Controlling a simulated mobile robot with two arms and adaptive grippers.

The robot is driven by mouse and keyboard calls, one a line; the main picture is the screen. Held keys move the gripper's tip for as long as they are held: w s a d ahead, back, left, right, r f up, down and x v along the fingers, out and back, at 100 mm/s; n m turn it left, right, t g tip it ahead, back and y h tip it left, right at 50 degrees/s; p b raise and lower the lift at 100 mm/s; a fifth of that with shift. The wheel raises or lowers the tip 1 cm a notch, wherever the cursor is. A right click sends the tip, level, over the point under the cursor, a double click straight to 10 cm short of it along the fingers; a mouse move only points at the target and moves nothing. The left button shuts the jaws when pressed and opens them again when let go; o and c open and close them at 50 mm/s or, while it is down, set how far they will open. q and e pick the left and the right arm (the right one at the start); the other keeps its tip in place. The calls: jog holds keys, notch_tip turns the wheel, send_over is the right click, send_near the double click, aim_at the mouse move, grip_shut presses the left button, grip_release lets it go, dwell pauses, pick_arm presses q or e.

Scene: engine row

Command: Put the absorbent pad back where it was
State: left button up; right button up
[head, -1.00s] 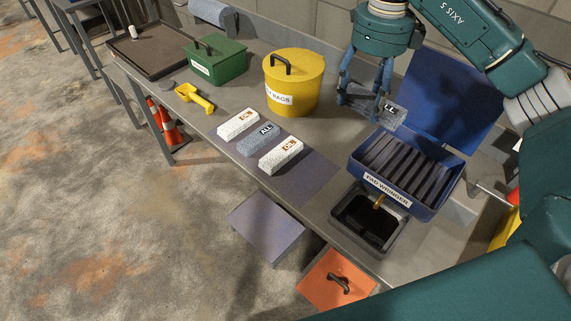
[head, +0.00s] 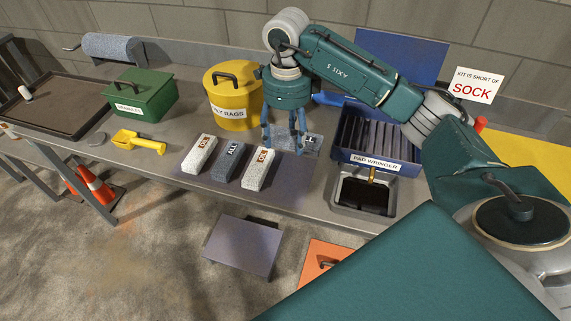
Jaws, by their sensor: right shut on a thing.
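My right gripper (head: 284,147) points down and is shut on a grey absorbent pad (head: 312,146) with a black-lettered label, partly hidden by the fingers. The pad is just behind the right part of the grey-purple mat (head: 288,190); I cannot tell whether it touches the bench. On the mat lie a white pad with an orange-lettered label (head: 199,155), a grey ALL pad (head: 229,163) and another white pad (head: 258,169). Free mat shows right of them. My left gripper is not in view.
The open blue pad wringer (head: 376,158) stands right of the held pad, above a dark drip tray (head: 364,196). The yellow rag bin (head: 231,101) and green box (head: 141,97) stand left. A yellow scoop (head: 138,141) lies in front. A sign (head: 474,85) reads "KIT IS SHORT OF SOCK".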

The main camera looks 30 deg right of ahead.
jog(key=f+p, duration=0.2)
jog(key=f, duration=0.9)
jog(key=shift+a, duration=0.2)
jog(key=shift+f+b, duration=0.45)
jog(key=shift+f, duration=0.1)
jog(key=o, duration=1.1)
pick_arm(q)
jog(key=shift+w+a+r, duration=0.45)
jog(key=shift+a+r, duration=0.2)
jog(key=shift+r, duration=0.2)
pick_arm(e)
jog(key=shift+o, duration=0.2)
